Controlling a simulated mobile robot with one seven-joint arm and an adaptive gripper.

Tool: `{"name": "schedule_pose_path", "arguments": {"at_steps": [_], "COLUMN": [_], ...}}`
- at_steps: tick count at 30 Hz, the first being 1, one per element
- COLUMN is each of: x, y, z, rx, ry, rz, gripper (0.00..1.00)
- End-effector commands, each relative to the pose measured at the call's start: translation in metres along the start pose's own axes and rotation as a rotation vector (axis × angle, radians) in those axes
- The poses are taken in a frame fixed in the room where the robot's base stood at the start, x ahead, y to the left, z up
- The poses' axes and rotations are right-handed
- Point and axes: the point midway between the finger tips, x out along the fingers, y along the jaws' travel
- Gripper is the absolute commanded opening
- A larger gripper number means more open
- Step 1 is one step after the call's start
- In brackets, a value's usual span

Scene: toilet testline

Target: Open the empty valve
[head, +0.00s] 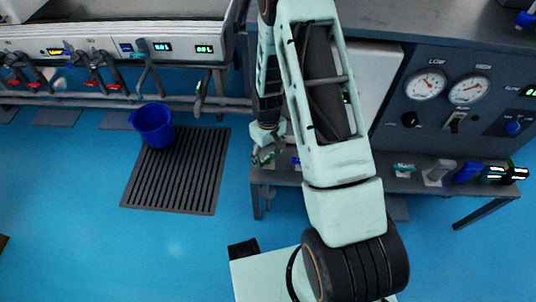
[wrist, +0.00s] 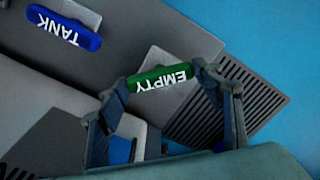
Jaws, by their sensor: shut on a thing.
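The empty valve has a green handle (wrist: 160,77) with white "EMPTY" lettering, upside down in the wrist view. My gripper (wrist: 163,82) has its two fingers at either end of this green handle, shut on it. In the head view my gripper (head: 266,154) is at the left end of the grey bench, with a small bit of green at its fingers. My arm hides part of the bench there. A blue handle marked "TANK" (wrist: 64,27) sits apart from my gripper at the upper left of the wrist view.
A blue bucket (head: 153,125) stands on a slatted floor grate (head: 175,178) left of my gripper. A panel with two gauges (head: 425,84) and more handles along the bench are at the right. Hoses hang from the rig at the upper left. The blue floor in front is mostly open.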

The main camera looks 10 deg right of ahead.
Motion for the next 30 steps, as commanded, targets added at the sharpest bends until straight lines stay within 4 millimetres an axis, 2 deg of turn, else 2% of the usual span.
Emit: {"name": "schedule_pose_path", "arguments": {"at_steps": [8,9,14,23,26,30], "x": [0.0,0.0,0.0,-0.001,-0.007,-0.025], "y": [0.0,0.0,0.0,0.0,0.001,0.001], "z": [0.0,0.0,0.0,0.0,-0.001,-0.001], "rx": [0.0,0.0,0.001,0.001,0.001,0.001], "ry": [0.0,0.0,0.0,0.0,0.002,0.003], "rz": [0.0,0.0,0.0,0.0,0.001,0.001], "gripper": [0.36,0.62,0.78,0.78,0.78,0.78]}}
